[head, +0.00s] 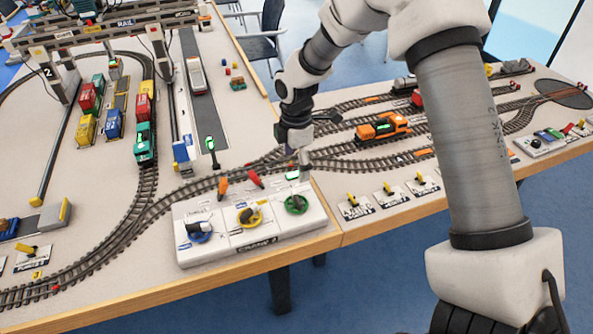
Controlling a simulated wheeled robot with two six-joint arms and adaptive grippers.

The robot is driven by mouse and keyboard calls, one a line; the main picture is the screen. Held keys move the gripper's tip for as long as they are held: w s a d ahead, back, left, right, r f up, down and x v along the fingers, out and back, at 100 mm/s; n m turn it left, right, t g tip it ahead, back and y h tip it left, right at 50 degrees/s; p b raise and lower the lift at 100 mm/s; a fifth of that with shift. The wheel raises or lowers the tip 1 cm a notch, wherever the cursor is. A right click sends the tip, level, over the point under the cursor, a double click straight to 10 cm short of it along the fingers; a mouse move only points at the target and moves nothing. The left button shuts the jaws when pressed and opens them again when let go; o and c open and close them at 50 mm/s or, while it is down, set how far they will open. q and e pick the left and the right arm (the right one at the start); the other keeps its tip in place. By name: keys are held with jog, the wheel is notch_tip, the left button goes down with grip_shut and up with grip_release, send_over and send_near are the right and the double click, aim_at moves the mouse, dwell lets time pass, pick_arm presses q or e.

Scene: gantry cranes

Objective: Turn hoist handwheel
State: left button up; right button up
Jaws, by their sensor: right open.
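A white crane control box (250,255) with "CRANE" on its front stands at the table's front edge. On its top are a blue handwheel (199,233), a yellow handwheel (249,217) and a green handwheel (296,205). Their small labels are too blurred for me to tell which is the hoist. My right gripper (303,172) points down just above and behind the green handwheel, apart from the wheel as far as I can see. It is open, with its fingers small and partly hidden. My left gripper is out of view.
Tracks with an orange locomotive (383,127) run behind. A gantry crane (110,30) and colored containers (113,124) stand at the left. Switch levers (388,190) line the front right.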

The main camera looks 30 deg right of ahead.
jog(key=shift+m, duration=0.3)
jog(key=c, duration=0.8)
jog(key=shift+m, duration=0.7)
jog(key=shift+c, duration=1)
jog(key=m+b, duration=0.6)
jog(key=m, duration=1)
send_over(297, 197)
notch_tip(297, 197, down, 4)
jog(key=shift+f, duration=0.25)
jog(key=shift+f+p, duration=0.4)
notch_tip(297, 197, down, 6)
jog(key=shift+f, duration=0.25)
grip_shut()
